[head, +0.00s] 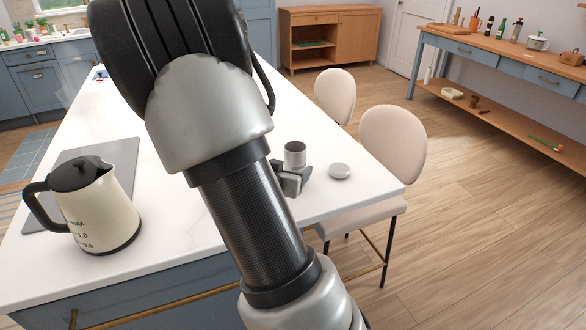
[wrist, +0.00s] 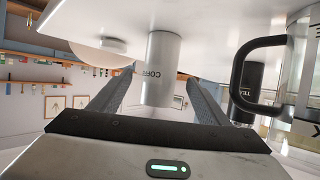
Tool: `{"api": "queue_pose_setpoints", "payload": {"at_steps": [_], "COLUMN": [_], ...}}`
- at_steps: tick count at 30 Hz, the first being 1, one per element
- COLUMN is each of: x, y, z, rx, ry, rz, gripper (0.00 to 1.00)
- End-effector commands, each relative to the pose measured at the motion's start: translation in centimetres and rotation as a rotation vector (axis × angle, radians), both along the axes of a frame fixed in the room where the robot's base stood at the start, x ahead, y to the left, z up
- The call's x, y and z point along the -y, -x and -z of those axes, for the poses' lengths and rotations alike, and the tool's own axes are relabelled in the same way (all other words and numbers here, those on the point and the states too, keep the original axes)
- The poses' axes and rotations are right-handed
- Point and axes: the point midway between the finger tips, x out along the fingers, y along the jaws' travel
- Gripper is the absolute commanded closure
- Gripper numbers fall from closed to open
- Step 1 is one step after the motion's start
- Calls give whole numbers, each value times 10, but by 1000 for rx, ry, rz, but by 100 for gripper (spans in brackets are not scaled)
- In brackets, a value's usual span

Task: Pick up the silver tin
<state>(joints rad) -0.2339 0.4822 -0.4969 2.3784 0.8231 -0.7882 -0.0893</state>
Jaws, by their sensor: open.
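The silver tin (head: 295,157) is a small grey cylinder standing upright on the white counter, near its right end. In the wrist view, which shows the scene upside down, the tin (wrist: 160,68) carries dark lettering beginning "COFF". My gripper (head: 290,180) is low over the counter at the tin's near side, partly hidden by my arm in the head view. In the wrist view my gripper (wrist: 160,80) is open, with one finger on each side of the tin and visible gaps between.
A round pale-grey disc (head: 339,171) lies right of the tin. A cream kettle (head: 97,208) with a black handle stands at the left. A dark tin (wrist: 246,92) shows near the kettle handle in the wrist view. Chairs (head: 392,145) line the counter's right side.

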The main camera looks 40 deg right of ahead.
Motion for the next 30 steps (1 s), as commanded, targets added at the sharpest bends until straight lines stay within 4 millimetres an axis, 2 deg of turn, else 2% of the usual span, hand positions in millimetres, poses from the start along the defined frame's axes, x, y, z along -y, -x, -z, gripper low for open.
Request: {"api": "queue_pose_setpoints", "payload": {"at_steps": [8,12,16,25,30], "x": [16,30,42,45,45], "y": [-11,-20,-29,-32,-32], "z": [13,28,32,33,33], "rx": [-2,-3,-2,-1,-1], "ry": [0,1,0,0,0], "rz": [0,1,1,-1,-1], "gripper": [30,30,30,30,59]}}
